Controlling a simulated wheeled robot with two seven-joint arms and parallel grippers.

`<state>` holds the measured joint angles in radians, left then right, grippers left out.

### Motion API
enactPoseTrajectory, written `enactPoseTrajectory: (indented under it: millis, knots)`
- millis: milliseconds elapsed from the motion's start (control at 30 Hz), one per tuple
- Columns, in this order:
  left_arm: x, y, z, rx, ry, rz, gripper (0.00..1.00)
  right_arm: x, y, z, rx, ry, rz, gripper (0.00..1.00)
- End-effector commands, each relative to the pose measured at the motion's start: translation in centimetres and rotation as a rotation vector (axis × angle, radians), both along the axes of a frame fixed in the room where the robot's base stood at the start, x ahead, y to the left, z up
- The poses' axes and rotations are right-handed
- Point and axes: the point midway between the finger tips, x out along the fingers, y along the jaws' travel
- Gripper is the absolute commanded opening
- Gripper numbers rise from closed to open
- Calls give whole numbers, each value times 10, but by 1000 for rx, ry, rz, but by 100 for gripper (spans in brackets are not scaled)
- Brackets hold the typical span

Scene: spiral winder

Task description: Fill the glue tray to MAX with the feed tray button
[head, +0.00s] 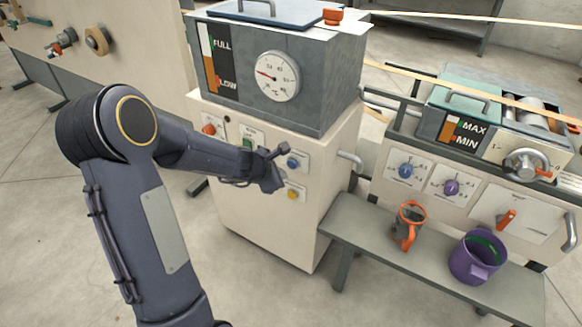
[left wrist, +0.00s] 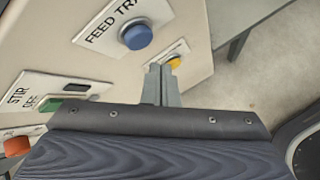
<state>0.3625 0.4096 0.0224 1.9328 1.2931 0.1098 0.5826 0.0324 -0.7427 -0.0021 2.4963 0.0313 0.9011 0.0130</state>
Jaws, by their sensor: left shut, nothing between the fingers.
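The blue feed tray button (head: 293,162) is on the front panel of the cream cabinet; in the left wrist view it (left wrist: 137,36) sits beside its "FEED TRA…" label. My left gripper (head: 283,150) is shut and empty in front of that panel, close to the blue button. In the left wrist view its fingertips (left wrist: 161,69) point toward the panel, below and right of the blue button; I cannot tell whether they touch anything. The glue tray (head: 429,124) is on the right machine, with a MAX/MIN gauge (head: 452,131) showing some orange. The exact level is too small to read. My right gripper is not in view.

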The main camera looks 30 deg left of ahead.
Motion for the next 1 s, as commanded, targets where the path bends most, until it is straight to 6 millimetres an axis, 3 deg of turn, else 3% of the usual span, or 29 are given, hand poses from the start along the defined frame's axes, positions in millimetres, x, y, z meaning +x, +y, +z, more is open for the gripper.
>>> enactPoseTrajectory:
  millis: [400, 1000]
  knots:
    - [-34, 3, -1, 0, 0, 2, 0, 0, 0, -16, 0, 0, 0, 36]
    - [-35, 3, -1, -1, 0, 1, 0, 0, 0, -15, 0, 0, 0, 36]
